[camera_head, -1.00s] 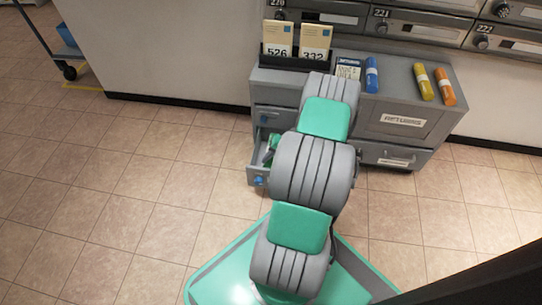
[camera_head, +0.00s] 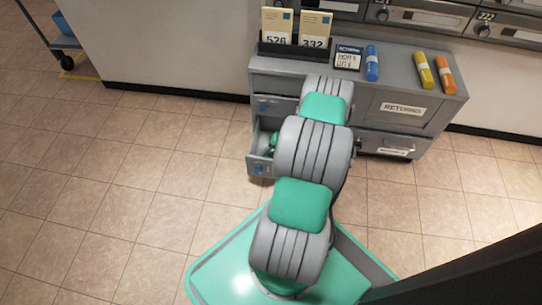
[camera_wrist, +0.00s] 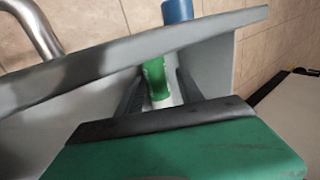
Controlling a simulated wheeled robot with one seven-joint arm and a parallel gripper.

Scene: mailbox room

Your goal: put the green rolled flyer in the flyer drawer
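The flyer drawer (camera_head: 258,168) is the pulled-out lower left drawer of the grey cabinet, with a blue mark on its front. A green shape shows inside it in the head view, mostly hidden by my arm. In the wrist view the green rolled flyer (camera_wrist: 155,78) stands out between my dark finger pads, low between grey drawer walls (camera_wrist: 75,75). My gripper (camera_wrist: 160,92) is at the drawer, its fingers on both sides of the flyer with a gap visible on the right. Whether the flyer rests on the drawer floor cannot be seen.
The grey cabinet (camera_head: 410,85) carries a blue roll (camera_head: 371,63), a yellow roll (camera_head: 424,70), an orange roll (camera_head: 445,74), a label card and a holder with numbered envelopes (camera_head: 315,30). Mailboxes (camera_head: 430,15) line the wall above.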

